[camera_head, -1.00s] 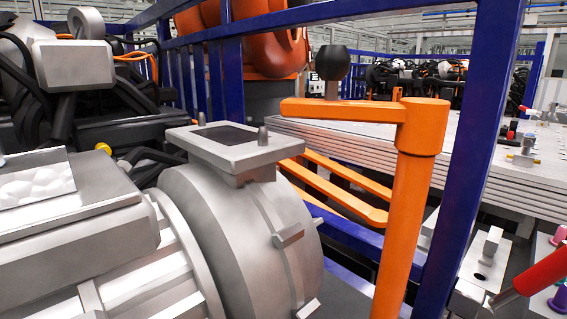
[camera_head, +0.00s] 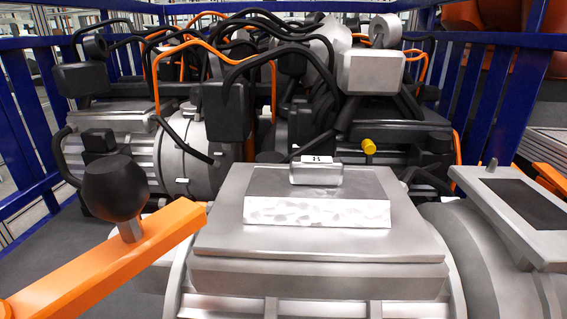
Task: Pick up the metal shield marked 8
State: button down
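No shield that I can read as marked 8 shows in the head view. A small silvery metal block (camera_head: 316,175) lies on top of the drive unit (camera_head: 320,275), near the centre. A white label on it bears dark characters that look like "25", too small to be sure. It rests on a flat grey pad over a pale, rough-sided slab (camera_head: 318,212). My gripper is not in view.
An orange lever (camera_head: 110,265) with a black ball knob (camera_head: 116,188) stands at the lower left. Black and orange cables (camera_head: 272,90) and motor parts crowd behind the unit. Blue rails (camera_head: 500,95) surround it. A raised flange (camera_head: 525,205) is at the right.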

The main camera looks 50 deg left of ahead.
aim_at(314, 190)
jog(key=j+u, duration=0.1)
jog(key=u, duration=0.35)
jog(key=i+j+u, duration=0.1)
jog(key=u, duration=0.35)
